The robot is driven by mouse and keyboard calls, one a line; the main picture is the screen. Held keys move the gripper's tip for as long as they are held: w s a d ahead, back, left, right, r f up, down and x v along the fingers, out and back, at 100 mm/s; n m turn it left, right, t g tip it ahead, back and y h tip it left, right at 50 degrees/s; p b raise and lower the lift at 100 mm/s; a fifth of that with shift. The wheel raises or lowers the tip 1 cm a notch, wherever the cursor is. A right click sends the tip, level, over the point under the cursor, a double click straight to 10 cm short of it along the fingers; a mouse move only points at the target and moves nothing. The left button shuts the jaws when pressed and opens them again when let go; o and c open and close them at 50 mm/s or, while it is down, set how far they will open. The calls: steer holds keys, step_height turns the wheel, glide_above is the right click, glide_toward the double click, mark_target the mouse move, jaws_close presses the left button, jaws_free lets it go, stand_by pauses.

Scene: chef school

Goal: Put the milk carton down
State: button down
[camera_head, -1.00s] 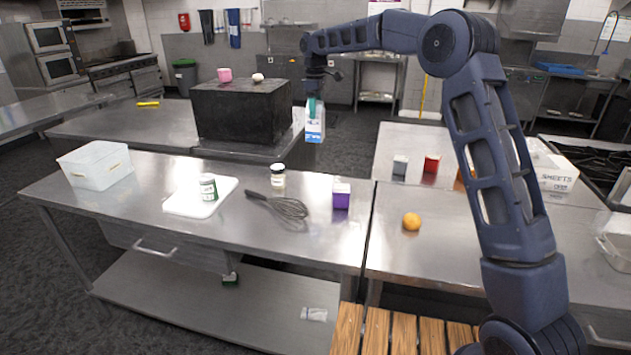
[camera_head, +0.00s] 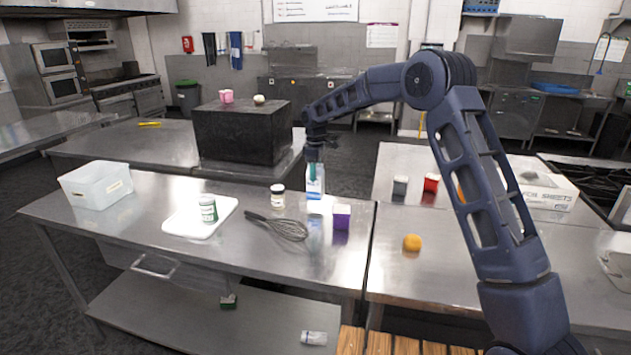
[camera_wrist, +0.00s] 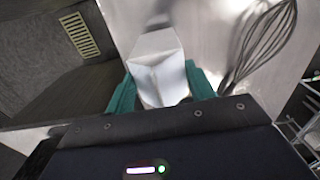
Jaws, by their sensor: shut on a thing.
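The milk carton (camera_head: 315,187) is white and blue and upright near the back edge of the steel table (camera_head: 180,252). My gripper (camera_head: 313,171) is above it with its fingers on its top. In the wrist view the teal fingers of my gripper (camera_wrist: 158,88) are on both sides of the white carton (camera_wrist: 158,62), shut on it. The carton's base is at or just above the table; I cannot tell whether it touches.
A whisk (camera_head: 278,227), a lidded jar (camera_head: 277,196) and a purple box (camera_head: 341,218) are near the carton. A white board (camera_head: 183,222) with a green-labelled jar (camera_head: 208,208) lies further left. A plastic bin (camera_head: 97,185) stands at the left end. The table's front is clear.

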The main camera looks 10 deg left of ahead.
steer(key=shift+f, duration=2)
steer(key=c, duration=0.5)
jaws_free()
steer(key=shift+f, duration=0.15)
